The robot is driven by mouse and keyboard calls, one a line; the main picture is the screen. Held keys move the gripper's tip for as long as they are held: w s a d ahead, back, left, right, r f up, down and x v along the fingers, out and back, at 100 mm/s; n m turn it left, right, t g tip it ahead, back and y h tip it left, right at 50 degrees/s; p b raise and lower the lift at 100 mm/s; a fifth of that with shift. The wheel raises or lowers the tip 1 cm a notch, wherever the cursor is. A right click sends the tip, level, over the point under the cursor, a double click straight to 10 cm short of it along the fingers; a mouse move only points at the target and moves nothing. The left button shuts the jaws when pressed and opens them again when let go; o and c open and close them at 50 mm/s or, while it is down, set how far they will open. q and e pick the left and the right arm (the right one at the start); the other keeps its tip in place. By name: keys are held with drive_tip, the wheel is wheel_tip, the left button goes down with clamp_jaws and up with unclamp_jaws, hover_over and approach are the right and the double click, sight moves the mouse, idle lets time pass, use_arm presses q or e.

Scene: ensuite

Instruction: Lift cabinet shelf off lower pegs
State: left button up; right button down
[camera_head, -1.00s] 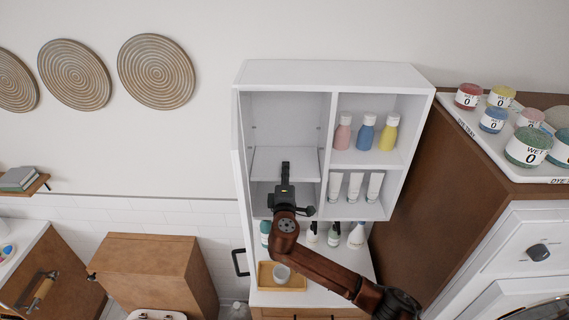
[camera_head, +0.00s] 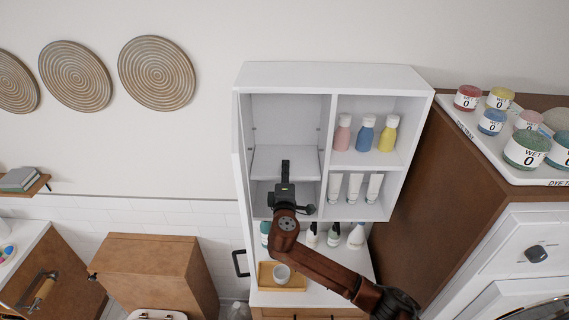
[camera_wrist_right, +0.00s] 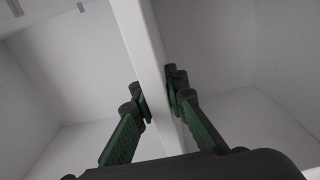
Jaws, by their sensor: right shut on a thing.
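The white cabinet shelf (camera_head: 285,158) sits low in the left compartment of the white wall cabinet (camera_head: 335,76). Its surface looks about level. My right gripper (camera_head: 286,168) is at the shelf's front edge, seen from above. In the right wrist view the gripper (camera_wrist_right: 158,100) has its green-padded fingers on either side of the shelf's white edge (camera_wrist_right: 148,50), shut on it. The pegs under the shelf are hidden; small peg marks show on the compartment walls higher up. My left gripper is in neither view.
The cabinet's right compartment holds pink, blue and yellow bottles (camera_head: 366,134) above white tubes (camera_head: 354,187). Below the cabinet, bottles and a wooden tray (camera_head: 265,277) with a cup stand on the counter. The space above the shelf is empty.

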drive_tip(key=shift+s+r+p, duration=0.15)
drive_tip(key=shift+s+p, duration=0.45)
drive_tip(key=shift+s, duration=1.15)
idle(0.3)
drive_tip(key=s+p, duration=0.2)
drive_tip(key=s, duration=1.8)
drive_tip(key=shift+p, duration=0.3)
idle(0.7)
